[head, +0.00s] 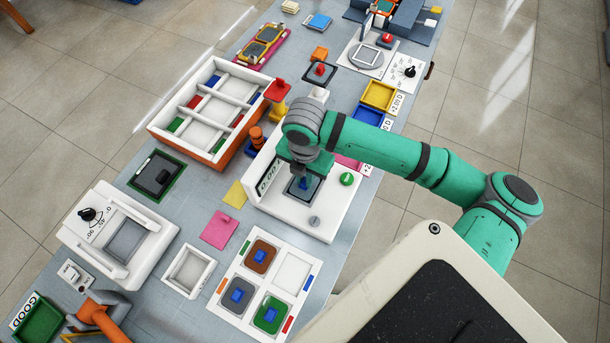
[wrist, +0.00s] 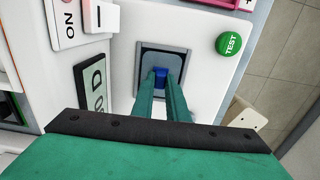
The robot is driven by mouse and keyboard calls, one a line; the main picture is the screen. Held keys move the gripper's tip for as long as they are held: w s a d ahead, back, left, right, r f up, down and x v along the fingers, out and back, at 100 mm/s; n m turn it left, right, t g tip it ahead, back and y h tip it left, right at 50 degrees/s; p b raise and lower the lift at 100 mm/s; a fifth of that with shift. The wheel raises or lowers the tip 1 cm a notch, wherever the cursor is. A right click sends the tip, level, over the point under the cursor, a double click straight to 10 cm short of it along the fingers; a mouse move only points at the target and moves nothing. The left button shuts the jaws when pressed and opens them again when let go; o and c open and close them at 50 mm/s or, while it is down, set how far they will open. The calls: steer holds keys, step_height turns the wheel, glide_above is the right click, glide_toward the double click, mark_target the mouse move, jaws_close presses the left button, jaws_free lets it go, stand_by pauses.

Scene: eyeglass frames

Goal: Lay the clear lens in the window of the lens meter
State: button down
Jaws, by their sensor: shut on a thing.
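The lens meter (head: 283,208) is a white machine with a display (head: 268,178) reading 0.00 and a green TEST button (head: 346,179), which also shows in the wrist view (wrist: 229,43). My gripper (wrist: 161,84) points down at its grey square window (wrist: 176,52) and is shut on a blue knob (wrist: 161,72). The knob belongs to the clear lens (wrist: 150,62), a square plate that appears to lie at or just over the window. Whether it rests flat there I cannot tell; my fingers hide its near part.
A white tray (head: 225,289) in front holds brown, grey and green lenses with blue knobs; its upper right compartment (head: 292,271) is empty.

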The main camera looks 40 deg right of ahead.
steer(key=c, duration=1.7)
jaws_free()
steer(key=shift+o, duration=0.2)
steer(key=shift+r, duration=0.1)
step_height(320, 180, up, 11)
steer(key=shift+f, duration=0.2)
